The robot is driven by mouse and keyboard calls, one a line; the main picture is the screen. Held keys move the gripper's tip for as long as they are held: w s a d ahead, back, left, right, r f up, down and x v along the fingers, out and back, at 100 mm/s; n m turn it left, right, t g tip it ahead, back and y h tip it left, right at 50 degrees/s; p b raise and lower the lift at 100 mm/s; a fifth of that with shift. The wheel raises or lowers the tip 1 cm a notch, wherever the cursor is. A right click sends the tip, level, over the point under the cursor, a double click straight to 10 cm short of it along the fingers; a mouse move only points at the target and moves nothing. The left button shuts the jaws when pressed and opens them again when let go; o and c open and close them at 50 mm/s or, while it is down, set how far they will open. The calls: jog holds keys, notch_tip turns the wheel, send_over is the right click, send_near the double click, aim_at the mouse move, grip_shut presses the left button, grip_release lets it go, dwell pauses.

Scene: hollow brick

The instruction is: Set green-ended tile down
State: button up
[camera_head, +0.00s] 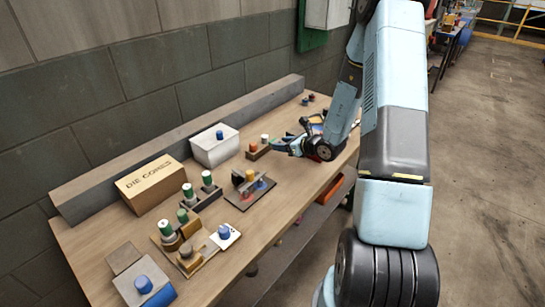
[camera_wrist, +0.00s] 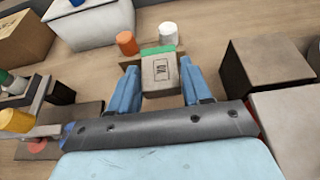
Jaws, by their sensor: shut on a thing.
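The green-ended tile (camera_wrist: 160,75) is a tan block with dark printing on its face and a green far end, seen in the wrist view. My gripper (camera_wrist: 155,78) has its two blue fingers on either side of the tile, shut on it. In the head view my gripper (camera_head: 281,147) is over the far part of the bench, and the tile is too small or hidden to make out clearly. An orange-topped peg (camera_wrist: 127,43) and a white-topped peg (camera_wrist: 168,32) stand just beyond the tile. I cannot tell whether the tile touches the bench.
The wooden bench (camera_head: 290,205) runs along a block wall. A white box (camera_head: 215,150) and the DIE CORES box (camera_head: 150,184) stand left of my gripper. A dark fixture (camera_head: 240,193) with a yellow peg is nearer. Brown blocks (camera_wrist: 268,75) stand right in the wrist view.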

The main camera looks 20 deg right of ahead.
aim_at(276, 160)
jog(key=shift+w+a+f, duration=0.35)
jog(key=shift+a+f, duration=0.2)
jog(key=shift+f, duration=0.2)
jog(key=shift+w+a+f, duration=0.35)
jog(key=shift+a+f, duration=0.15)
jog(key=shift+f, duration=1.8)
jog(key=o, duration=1.1)
